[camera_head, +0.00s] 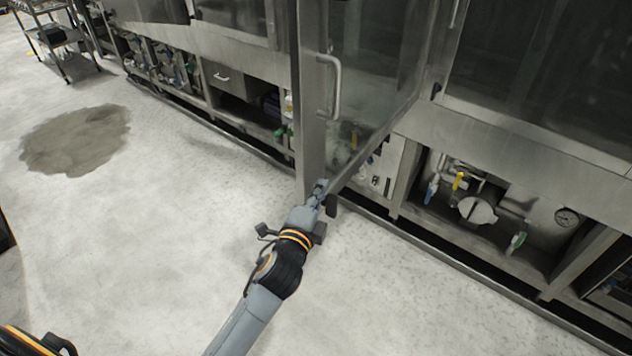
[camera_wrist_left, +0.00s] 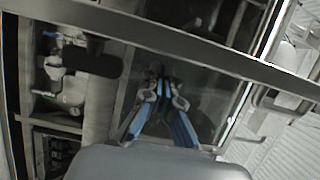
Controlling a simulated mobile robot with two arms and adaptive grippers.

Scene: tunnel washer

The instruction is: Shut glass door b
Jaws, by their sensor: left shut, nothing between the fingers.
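A glass door (camera_head: 372,75) with a steel frame stands open, swung out from the washer's front. I take it as door b; no label is readable. Its bar handle (camera_head: 332,88) is on the free-edge side, above my gripper. My left gripper (camera_head: 321,187) is at the lower corner of the door's free edge, shut and empty. I cannot tell whether it touches the frame. In the left wrist view, the gripper (camera_wrist_left: 161,82) shows against the glass, with a steel frame bar (camera_wrist_left: 215,58) crossing above it. My right gripper is out of view.
The washer front runs along the back, with a closed glass panel (camera_head: 545,75) right of the open door. Below are open bays with valves and a gauge (camera_head: 567,217). A wet patch (camera_head: 75,138) lies on the floor at left. A wire cart (camera_head: 55,38) stands far left. The floor in front is clear.

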